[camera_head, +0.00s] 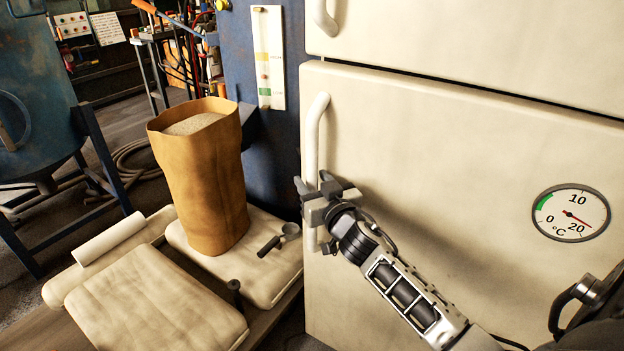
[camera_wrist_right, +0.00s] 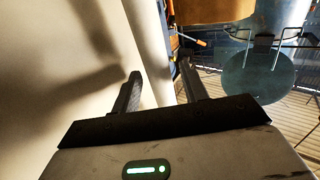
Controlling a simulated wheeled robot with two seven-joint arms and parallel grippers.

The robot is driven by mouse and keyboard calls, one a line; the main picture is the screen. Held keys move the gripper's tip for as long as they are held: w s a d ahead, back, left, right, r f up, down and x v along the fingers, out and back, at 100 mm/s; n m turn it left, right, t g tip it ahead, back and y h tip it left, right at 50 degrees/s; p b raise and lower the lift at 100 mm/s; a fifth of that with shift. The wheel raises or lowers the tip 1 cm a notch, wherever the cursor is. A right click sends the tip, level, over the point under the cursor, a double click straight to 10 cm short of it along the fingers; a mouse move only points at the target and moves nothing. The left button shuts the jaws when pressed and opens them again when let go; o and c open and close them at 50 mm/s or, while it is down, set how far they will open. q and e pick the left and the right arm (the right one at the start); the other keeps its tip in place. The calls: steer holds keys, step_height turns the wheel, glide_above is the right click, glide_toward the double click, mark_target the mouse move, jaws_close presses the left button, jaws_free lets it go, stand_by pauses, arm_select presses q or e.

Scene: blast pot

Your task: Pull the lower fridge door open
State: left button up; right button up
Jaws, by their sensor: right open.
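The lower fridge door (camera_head: 430,190) is a cream panel with a round dial thermometer, and it looks shut. Its white vertical bar handle (camera_head: 317,130) runs along the door's left edge. My right gripper (camera_head: 316,188) is at the lower half of this handle, its fingers open. In the right wrist view the handle (camera_wrist_right: 153,50) stands between the two spread fingers of the right gripper (camera_wrist_right: 160,82); I cannot tell whether either finger touches it. The gripper hides part of the handle in the head view. My left gripper is not in view.
The upper fridge door (camera_head: 470,40) is above, with its own handle (camera_head: 326,18). Left of the fridge, a tall brown paper sack (camera_head: 205,180) stands on pale filled bags (camera_head: 155,300), with a small scoop (camera_head: 278,240) beside it. A blue tank (camera_head: 35,90) stands at far left.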

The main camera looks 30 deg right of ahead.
steer(key=shift+w+d, duration=0.1)
steer(key=shift+w, duration=0.55)
